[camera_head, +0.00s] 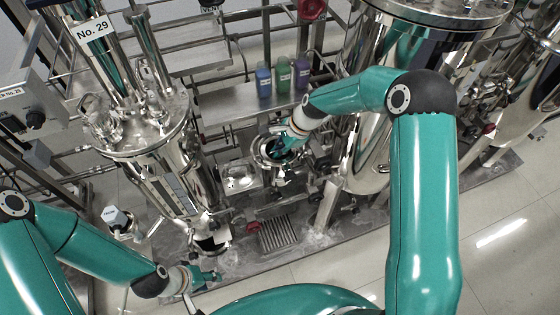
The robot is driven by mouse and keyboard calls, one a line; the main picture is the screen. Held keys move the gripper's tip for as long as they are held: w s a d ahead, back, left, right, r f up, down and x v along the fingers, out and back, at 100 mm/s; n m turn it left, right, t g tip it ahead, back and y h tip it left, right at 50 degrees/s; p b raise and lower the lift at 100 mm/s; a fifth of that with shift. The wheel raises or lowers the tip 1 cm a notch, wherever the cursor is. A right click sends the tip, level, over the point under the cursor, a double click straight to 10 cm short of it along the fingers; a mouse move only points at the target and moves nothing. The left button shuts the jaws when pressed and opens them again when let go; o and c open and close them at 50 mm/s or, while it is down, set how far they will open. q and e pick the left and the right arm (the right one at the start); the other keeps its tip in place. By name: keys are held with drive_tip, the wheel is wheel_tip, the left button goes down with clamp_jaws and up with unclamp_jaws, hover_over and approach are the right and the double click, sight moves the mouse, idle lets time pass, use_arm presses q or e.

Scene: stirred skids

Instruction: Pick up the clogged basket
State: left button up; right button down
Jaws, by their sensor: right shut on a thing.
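My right gripper (281,147) reaches down into the mouth of a round metal housing (259,157) at the centre. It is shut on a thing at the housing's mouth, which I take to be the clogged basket. The fingers and the rim hide most of the basket, and I cannot tell how far it is raised. My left gripper (208,276) is low at the left of centre, near the skid's front edge, apart from the housing. It is too small to tell if it is open.
A square metal tray (240,178) is left of the housing. Purple, green and blue bottles (283,77) stand on a shelf behind. A tank labelled No. 29 (150,130) stands left, a larger tank (365,150) right. A drain grate (278,234) lies in front. Pale floor is free at right.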

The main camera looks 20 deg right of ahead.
drive_tip(key=shift+r, duration=0.1)
wheel_tip(320, 180, up, 20)
idle(0.8)
